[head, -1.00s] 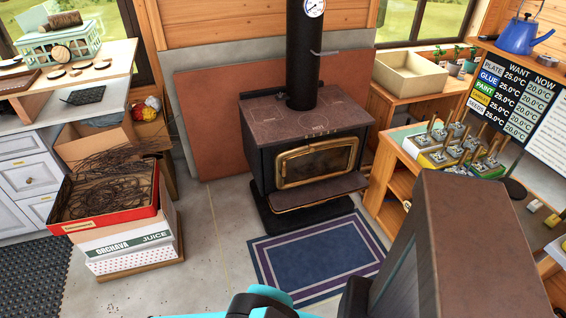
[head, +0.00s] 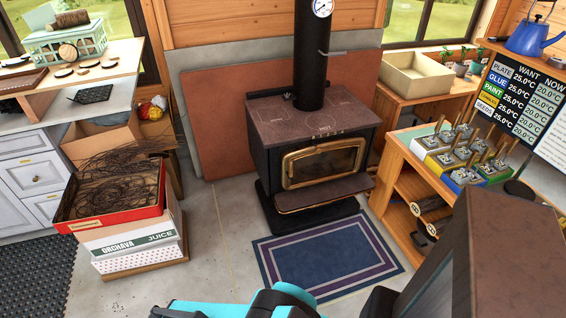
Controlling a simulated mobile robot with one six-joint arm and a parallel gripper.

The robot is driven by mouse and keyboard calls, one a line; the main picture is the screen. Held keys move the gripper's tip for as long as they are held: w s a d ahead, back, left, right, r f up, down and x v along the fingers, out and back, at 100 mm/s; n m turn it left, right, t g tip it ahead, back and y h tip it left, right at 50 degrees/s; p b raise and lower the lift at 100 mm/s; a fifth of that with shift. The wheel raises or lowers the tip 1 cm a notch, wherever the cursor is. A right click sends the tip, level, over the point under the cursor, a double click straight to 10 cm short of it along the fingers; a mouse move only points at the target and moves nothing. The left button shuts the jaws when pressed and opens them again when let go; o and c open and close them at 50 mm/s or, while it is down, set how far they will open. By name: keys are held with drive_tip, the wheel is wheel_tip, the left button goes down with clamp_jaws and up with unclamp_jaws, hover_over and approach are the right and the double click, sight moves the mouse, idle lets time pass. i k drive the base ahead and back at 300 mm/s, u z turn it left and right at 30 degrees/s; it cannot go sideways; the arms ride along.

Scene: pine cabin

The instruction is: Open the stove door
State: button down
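The black wood stove (head: 317,148) stands near the back wall, with a brown top and a flue pipe rising from it. Its door (head: 323,164) is a brass-framed glass panel on the front face and looks shut. A brown ledge (head: 324,192) sticks out below the door. I cannot make out a door handle at this size. At the bottom edge, teal and black parts of my arm show, apart from the stove. My gripper's fingers are not visible.
A blue striped rug (head: 327,257) lies before the stove. Boxes with a red tray of twigs (head: 111,192) stand left. A wooden shelf unit (head: 415,187) stands right. A large dark brown block (head: 505,255) fills the lower right. Bare floor (head: 222,235) lies left of the rug.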

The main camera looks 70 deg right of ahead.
sight(324, 163)
drive_tip(key=u, duration=0.05)
drive_tip(key=i, duration=1)
drive_tip(key=z, duration=0.05)
